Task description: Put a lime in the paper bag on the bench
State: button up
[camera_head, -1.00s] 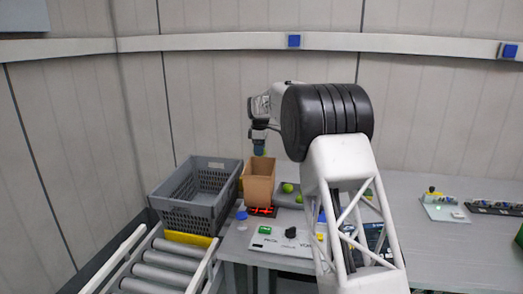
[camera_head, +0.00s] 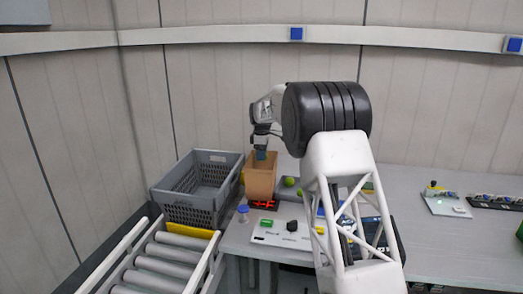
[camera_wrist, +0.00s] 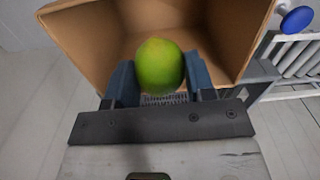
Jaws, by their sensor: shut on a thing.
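The paper bag (camera_head: 261,178) is an open-topped brown box shape standing on the bench (camera_head: 440,245), beside the grey crate. In the wrist view the bag (camera_wrist: 85,40) opens in front of my gripper (camera_wrist: 160,80). The gripper is shut on a green lime (camera_wrist: 159,66), one finger on each side of it. In the head view my gripper (camera_head: 261,153) points down at the bag's mouth, its fingertips at about rim height; the lime in it is hidden there. More limes (camera_head: 289,182) lie in a grey tray right of the bag.
A grey crate (camera_head: 183,212) stands left of the bag, with a roller conveyor (camera_head: 165,262) in front. A blue-topped object (camera_head: 243,211) and a white board (camera_head: 280,236) with small items lie in front.

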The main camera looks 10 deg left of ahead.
jog(key=shift+f, duration=0.3)
jog(key=o, duration=1)
jog(key=shift+r, duration=3.9)
